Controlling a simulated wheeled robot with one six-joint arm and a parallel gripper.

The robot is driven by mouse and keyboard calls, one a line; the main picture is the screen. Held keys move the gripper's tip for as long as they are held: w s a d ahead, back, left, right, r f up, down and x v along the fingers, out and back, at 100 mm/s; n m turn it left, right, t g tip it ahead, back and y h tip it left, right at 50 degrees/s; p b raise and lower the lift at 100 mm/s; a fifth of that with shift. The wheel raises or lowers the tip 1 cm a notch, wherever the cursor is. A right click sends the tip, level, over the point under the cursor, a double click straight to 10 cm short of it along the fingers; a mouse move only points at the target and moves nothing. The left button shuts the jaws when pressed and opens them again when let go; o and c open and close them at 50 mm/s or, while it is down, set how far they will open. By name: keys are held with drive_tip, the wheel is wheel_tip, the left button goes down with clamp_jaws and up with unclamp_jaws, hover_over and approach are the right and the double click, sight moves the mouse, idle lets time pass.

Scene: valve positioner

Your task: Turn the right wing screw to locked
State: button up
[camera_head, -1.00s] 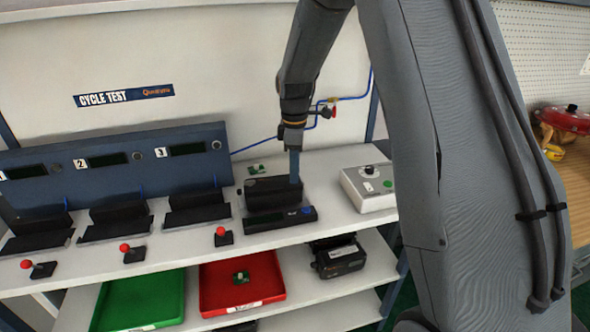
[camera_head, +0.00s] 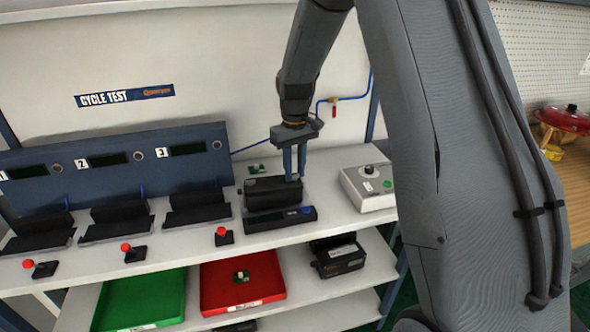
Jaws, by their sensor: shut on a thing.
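The black positioner unit (camera_head: 268,190) sits on the white bench top, behind a dark base with a small display (camera_head: 268,219). My gripper (camera_head: 294,178) points straight down at the right end of the unit's top. Its two blue fingers show side by side, with a narrow gap between them higher up. The fingertips are shut on the right wing screw, which is too small and too covered by the fingers to make out. The screw's angle and any locked mark cannot be read.
A grey control box (camera_head: 368,190) with a black knob stands just right of the unit. Several black cradles stand to the left, with red-knobbed levers in front. A red tray (camera_head: 241,283) and a green tray (camera_head: 142,300) lie on the shelf below.

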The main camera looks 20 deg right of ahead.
drive_tip(key=shift+w+r+m, duration=0.1)
drive_tip(key=shift+m, duration=1.9)
drive_tip(key=o, duration=1.1)
drive_tip(key=shift+c, duration=0.2)
drive_tip(key=shift+r+b, duration=1.1)
drive_tip(key=shift+r, duration=2.8)
drive_tip(key=s+f, duration=0.3)
drive_tip(key=s, duration=0.9)
drive_tip(key=s+f+t, duration=0.1)
drive_tip(key=s+f, duration=0.2)
drive_tip(key=s, duration=1)
drive_tip(key=shift+s+f+n, duration=0.2)
drive_tip(key=shift+f+n, duration=0.05)
drive_tip(key=shift+n, duration=0.05)
